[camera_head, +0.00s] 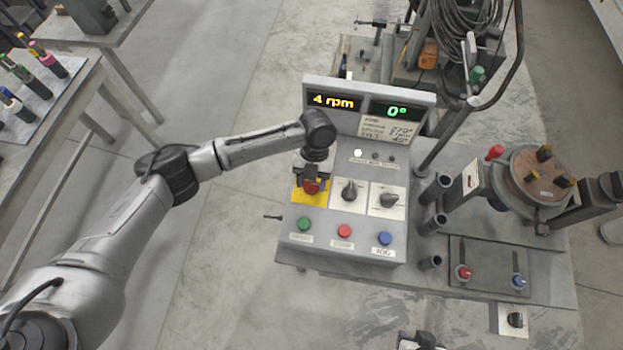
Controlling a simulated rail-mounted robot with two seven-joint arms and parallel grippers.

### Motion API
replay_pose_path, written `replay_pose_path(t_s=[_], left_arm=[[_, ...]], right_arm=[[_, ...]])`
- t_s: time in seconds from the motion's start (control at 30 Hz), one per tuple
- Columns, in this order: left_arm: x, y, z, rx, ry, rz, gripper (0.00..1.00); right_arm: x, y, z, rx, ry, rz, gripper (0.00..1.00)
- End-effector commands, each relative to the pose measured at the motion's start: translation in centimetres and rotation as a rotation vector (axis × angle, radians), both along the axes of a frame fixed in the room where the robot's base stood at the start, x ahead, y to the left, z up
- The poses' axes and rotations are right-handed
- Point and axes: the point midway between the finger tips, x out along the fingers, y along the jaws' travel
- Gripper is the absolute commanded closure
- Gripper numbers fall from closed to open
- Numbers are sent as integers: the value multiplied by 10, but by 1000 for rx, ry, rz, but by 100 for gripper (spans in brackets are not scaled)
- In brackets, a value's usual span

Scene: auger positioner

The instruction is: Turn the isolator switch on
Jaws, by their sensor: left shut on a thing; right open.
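The isolator switch is a red knob (311,187) on a yellow plate (309,199) at the left of the control box's sloped face. My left gripper (312,180) comes down over it from above and is shut on the red knob, hiding much of it. The knob's exact angle cannot be read. My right gripper (420,341) shows only in part at the bottom edge, open and away from the box.
The control box (290,240) has two black knobs (350,190), green, red and blue buttons, and a display reading "4 rpm" and "0°". A positioner with a round brown plate (535,175) stands to the right. A bench (80,95) with coloured-handled tools is at left.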

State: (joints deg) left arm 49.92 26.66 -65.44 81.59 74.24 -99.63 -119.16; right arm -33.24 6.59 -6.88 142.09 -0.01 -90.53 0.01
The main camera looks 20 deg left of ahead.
Motion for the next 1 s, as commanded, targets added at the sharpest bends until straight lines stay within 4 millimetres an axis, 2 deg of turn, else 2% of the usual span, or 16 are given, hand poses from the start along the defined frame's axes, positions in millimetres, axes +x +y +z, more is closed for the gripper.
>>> replay_pose_path(t_s=[0.17,0.2,0.47,0.77,1.0], left_arm=[[0,0,0,-1,0,-3,72],[0,0,0,-1,0,-3,47],[0,0,0,0,0,-1,23],[2,0,5,-1,-1,0,23],[15,3,35,1,-3,0,23]], right_arm=[[0,-1,0,-5,0,4,57],[0,-2,0,-7,0,4,57],[0,-3,0,-9,0,6,57],[0,-2,0,-7,0,4,57],[0,0,1,-1,0,1,57]])
